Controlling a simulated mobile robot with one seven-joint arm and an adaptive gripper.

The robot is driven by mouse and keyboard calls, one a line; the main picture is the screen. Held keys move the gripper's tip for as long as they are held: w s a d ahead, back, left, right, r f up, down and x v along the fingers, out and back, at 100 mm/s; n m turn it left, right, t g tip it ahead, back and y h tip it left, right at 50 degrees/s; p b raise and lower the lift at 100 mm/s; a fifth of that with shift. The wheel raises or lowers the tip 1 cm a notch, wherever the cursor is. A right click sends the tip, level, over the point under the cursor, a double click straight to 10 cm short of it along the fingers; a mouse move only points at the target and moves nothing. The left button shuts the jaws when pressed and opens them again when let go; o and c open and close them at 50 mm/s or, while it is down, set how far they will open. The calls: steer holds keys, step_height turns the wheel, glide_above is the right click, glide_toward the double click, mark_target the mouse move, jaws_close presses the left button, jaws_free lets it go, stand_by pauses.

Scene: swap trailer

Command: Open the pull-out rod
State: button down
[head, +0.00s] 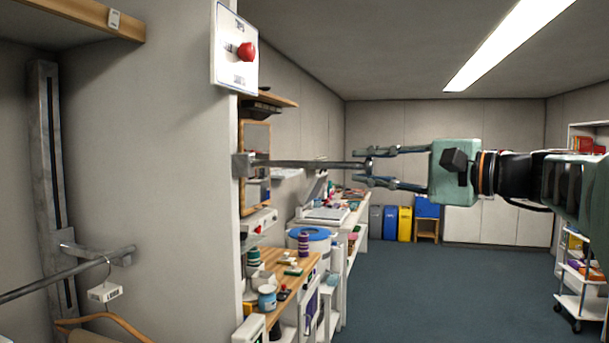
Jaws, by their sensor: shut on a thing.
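The pull-out rod (310,164) is a thin grey metal bar. It sticks out roughly level to the right from a square metal mount (243,165) at the edge of the pale wall. My gripper (367,167) comes in from the right, with its two fingers pointing left. The fingertips are shut on the free end of the rod.
A white panel with a red button (246,51) is on the wall above the mount. Below the rod stands a cluttered workbench (291,270). Another rod with a hanger (75,273) is at the left. The blue floor (440,290) is open in the middle.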

steer(key=d, duration=0.2)
steer(key=s+d, duration=0.2)
steer(key=d, duration=0.1)
steer(key=shift+d, duration=0.3)
steer(key=c, duration=1.7)
jaws_free()
steer(key=v, duration=1.2)
